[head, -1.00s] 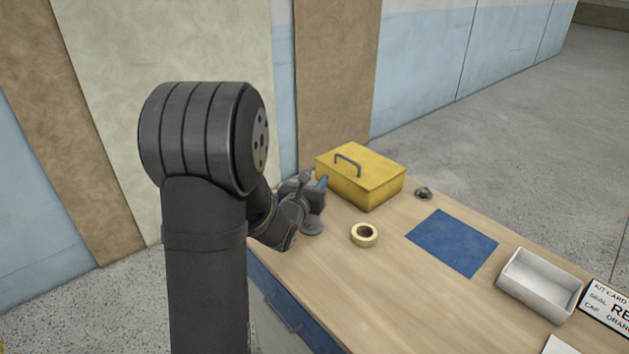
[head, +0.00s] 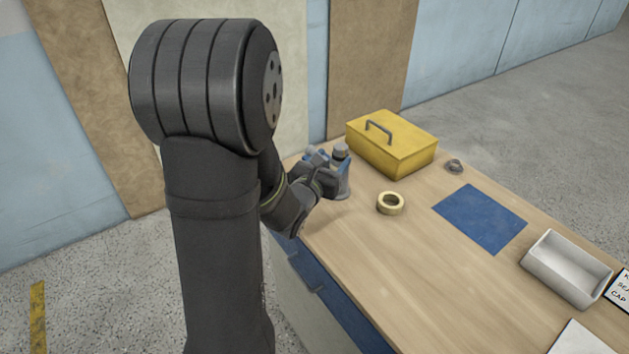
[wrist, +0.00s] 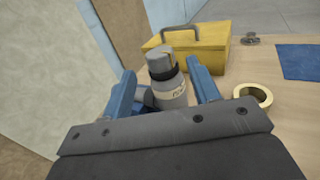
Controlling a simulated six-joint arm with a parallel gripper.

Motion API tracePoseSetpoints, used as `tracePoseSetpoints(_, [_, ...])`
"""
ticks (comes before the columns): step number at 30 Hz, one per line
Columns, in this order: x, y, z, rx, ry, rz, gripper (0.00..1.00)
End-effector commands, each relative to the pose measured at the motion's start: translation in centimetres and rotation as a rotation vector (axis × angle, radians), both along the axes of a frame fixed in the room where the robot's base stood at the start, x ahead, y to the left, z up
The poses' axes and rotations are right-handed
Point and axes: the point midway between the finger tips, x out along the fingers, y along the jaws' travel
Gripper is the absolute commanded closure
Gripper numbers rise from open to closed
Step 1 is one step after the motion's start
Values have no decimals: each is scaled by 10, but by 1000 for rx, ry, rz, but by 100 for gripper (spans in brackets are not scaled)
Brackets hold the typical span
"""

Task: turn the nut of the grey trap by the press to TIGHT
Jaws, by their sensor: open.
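In the wrist view a grey bottle-shaped trap (wrist: 171,92) stands on the bench between my gripper's two blue fingers, with a grey ribbed nut or cap (wrist: 160,58) at its top. In the head view the trap (head: 342,176) is partly hidden by my gripper (head: 325,168). No press is clearly visible.
A yellow toolbox (head: 392,146) stands just behind the trap. A tape roll (head: 390,203), a small grey part (head: 454,166), a blue mat (head: 480,218) and a white tray (head: 566,268) lie rightward. The bench's (head: 400,270) front middle is clear.

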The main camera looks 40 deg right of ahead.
Motion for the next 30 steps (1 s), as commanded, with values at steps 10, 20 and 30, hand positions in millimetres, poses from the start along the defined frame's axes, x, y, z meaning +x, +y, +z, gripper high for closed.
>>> tracePoseSetpoints(10, [-34, 68, 0, 0, 0, 3, 45])
tracePoseSetpoints(20, [-45, 86, 0, 0, 0, 0, 45])
tracePoseSetpoints(30, [-44, 86, 0, 0, 0, 0, 45])
